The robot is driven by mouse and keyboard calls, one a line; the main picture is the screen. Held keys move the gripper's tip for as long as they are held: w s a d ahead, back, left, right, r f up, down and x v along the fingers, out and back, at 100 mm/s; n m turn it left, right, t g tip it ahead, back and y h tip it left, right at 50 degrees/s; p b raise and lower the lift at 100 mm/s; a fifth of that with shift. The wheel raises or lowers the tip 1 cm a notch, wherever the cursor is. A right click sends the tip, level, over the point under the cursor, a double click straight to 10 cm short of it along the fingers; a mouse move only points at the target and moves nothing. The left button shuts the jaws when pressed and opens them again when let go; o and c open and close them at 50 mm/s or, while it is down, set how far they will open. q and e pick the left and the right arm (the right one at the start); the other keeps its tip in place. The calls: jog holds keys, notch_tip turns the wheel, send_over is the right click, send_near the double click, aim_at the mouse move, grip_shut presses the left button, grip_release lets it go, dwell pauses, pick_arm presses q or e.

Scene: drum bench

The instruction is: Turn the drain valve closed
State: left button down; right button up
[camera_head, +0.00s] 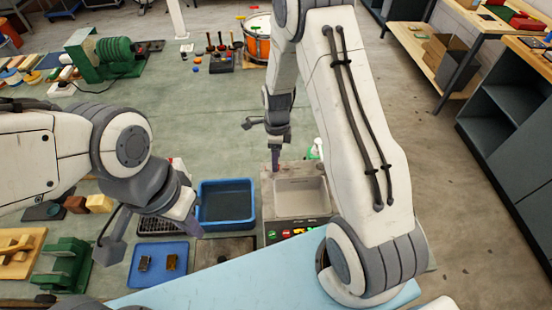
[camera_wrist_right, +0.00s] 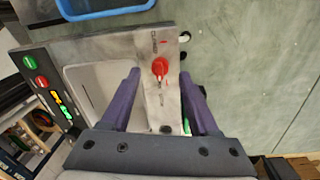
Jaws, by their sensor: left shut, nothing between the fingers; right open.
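The drain valve is a red knob (camera_wrist_right: 160,67) on the light grey metal rim of a sink unit (camera_wrist_right: 165,115). In the right wrist view, small print and a red mark lie above the knob, and more small print lies below it; I cannot read its setting for sure. My right gripper (camera_wrist_right: 159,75) is open, its purple fingers on either side of the knob in the picture; contact does not show. In the head view this gripper (camera_head: 275,160) points down at the unit's back rim (camera_head: 266,190). My left gripper (camera_head: 190,223) is shut and empty, left of the unit.
A grey basin (camera_head: 300,197) and a button panel (camera_head: 292,232) belong to the sink unit. A blue tub (camera_head: 226,226) stands left of it. A blue tray (camera_head: 140,281) with small parts is at the lower left.

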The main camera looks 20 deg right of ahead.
jog(key=shift+f, duration=1.15)
grip_shut()
